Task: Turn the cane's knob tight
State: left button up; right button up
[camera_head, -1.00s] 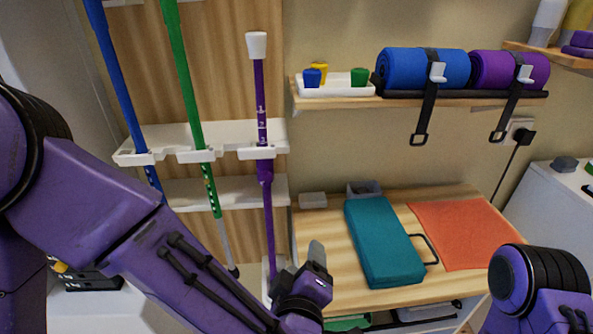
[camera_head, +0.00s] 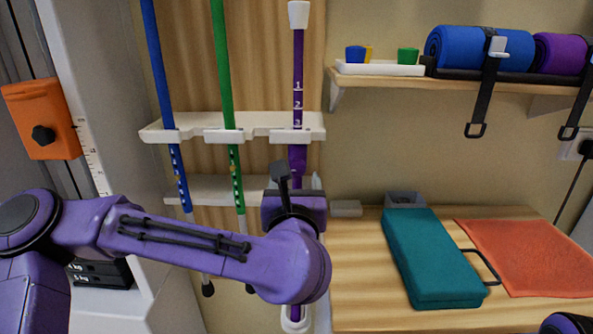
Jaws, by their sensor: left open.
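A purple cane (camera_head: 298,75) with a white top and marks 1, 2, 3 stands upright in a white wall rack (camera_head: 265,122). Its thicker purple collar (camera_head: 297,155) shows just below the rack. My left gripper (camera_head: 298,179) is in front of the cane just below this collar, with its jaws open. The gripper and wrist hide the cane's middle, and I cannot make out a knob or any contact. The cane's foot shows low down in a white holder (camera_head: 296,322). My right gripper is out of view; only a bit of my right arm shows at the bottom right corner.
A blue cane (camera_head: 161,75) and a green cane (camera_head: 222,70) stand left of the purple one. A wooden table (camera_head: 360,285) at right holds a teal case (camera_head: 430,255) and an orange towel (camera_head: 525,250). A shelf (camera_head: 450,84) with rolled mats is above.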

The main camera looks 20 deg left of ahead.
pick_arm(q)
jog(key=x, duration=0.4)
jog(key=shift+w, duration=0.4)
jog(key=c, duration=1)
jog(key=shift+r+m+p, duration=0.15)
jog(key=shift+m+p, duration=0.25)
jog(key=shift+m, duration=0.3)
jog(key=shift+c, duration=0.2)
jog(key=o, duration=1)
jog(key=shift+o, duration=0.2)
jog(key=b, duration=0.1)
send_near(297, 171)
jog(key=shift+s+d+r, duration=0.1)
jog(key=shift+s, duration=0.5)
